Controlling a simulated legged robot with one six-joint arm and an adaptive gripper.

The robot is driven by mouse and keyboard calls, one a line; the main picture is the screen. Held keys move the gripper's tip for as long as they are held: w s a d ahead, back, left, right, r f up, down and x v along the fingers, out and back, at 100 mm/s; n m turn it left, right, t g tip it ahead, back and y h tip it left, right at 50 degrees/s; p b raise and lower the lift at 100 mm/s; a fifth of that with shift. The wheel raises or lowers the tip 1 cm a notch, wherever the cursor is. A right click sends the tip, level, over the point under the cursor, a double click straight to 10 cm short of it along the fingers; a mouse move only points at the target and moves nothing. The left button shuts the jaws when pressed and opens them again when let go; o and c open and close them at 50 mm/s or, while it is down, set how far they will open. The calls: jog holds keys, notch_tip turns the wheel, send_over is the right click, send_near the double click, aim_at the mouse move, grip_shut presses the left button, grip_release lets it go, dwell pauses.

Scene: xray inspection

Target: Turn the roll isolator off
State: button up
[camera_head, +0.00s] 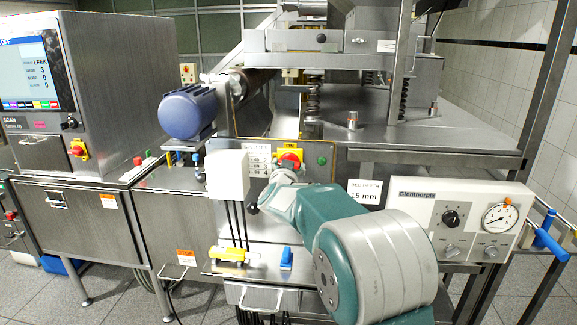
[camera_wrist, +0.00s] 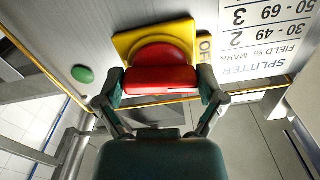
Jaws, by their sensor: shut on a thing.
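The isolator's red rotary knob (camera_wrist: 160,72) sits on a yellow plate (camera_wrist: 124,44) on a steel panel in the wrist view. In the head view the red knob (camera_head: 291,159) shows above my gripper (camera_head: 284,177), in front of its yellow plate (camera_head: 291,147). In the wrist view my gripper (camera_wrist: 162,88) has one finger at each side of the knob's red handle and is shut on it. The handle looks level across that picture. My arm hides part of the panel below the knob in the head view.
A green button (camera_wrist: 83,74) is beside the yellow plate, and a printed splitter label (camera_wrist: 262,40) is on its other side. A white box (camera_head: 227,177) stands left of my gripper.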

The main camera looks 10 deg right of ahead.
jog(key=shift+a+f+n, duration=0.1)
jog(key=shift+f+n, duration=0.1)
jog(key=shift+n, duration=0.8)
jog(key=o, duration=0.8)
jog(key=shift+w, duration=0.1)
jog(key=shift+r, duration=0.1)
jog(key=v, duration=1.2)
jog(key=shift+a, duration=0.1)
